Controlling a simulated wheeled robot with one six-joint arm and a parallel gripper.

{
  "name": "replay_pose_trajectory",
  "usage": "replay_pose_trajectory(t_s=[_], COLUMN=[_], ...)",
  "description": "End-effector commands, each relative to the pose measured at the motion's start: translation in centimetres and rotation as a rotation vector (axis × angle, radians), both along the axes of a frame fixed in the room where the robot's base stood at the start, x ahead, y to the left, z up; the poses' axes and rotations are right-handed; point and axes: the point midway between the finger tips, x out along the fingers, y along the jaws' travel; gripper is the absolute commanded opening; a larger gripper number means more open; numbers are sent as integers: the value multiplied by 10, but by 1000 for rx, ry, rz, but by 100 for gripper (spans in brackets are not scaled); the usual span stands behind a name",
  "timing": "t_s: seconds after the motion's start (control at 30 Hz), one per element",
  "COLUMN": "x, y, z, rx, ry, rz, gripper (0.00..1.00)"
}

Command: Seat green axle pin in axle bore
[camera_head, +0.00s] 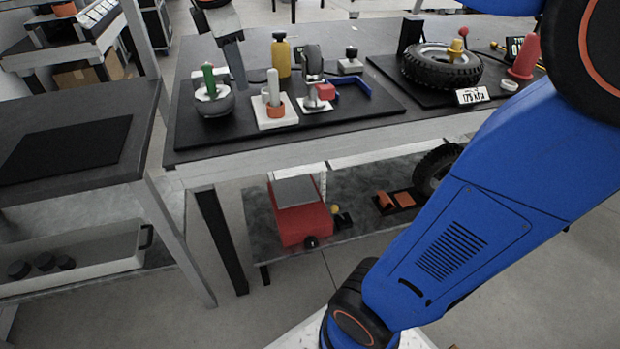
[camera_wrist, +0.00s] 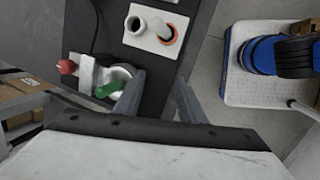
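The green axle pin (camera_head: 209,79) stands upright at the dark grey round wheel part (camera_head: 214,104) at the left of the black mat. How deep it sits in the bore cannot be seen. In the wrist view the green pin (camera_wrist: 108,89) lies to the left of the left finger, outside the gap, over the grey part (camera_wrist: 94,75). My gripper (camera_wrist: 160,80) is open and nothing shows between its fingers. In the head view my gripper (camera_head: 238,72) is just right of the pin, partly cut off at the top.
A white plate (camera_head: 262,121) with a white tube and an orange ring stands right of the wheel part. A yellow bottle (camera_head: 281,60), a blue bracket (camera_head: 350,86) and a tyre (camera_head: 441,68) stand farther right. A red knob (camera_wrist: 66,67) is near the grey part.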

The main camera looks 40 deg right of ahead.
Motion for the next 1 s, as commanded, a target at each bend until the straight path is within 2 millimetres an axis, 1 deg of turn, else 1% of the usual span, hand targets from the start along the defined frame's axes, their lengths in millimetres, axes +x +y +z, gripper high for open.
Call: replay_pose_trajectory(t_s=[0.03,0.2,0.37,0.5,0.6,0.7,0.8,0.9,1.0], x=[-18,-68,-113,-151,-173,-190,-200,-205,-206], y=[-9,-26,-36,-42,-44,-45,-45,-45,-44], z=[-10,-47,-87,-126,-152,-173,-187,-194,-196], rx=[35,165,293,407,481,540,581,601,606], ry=[-25,-105,-171,-223,-252,-274,-286,-293,-295], rz=[-79,-359,-627,-868,-1024,-1148,-1231,-1272,-1285], gripper=[37,37,37,37,37,37,37,37,37])
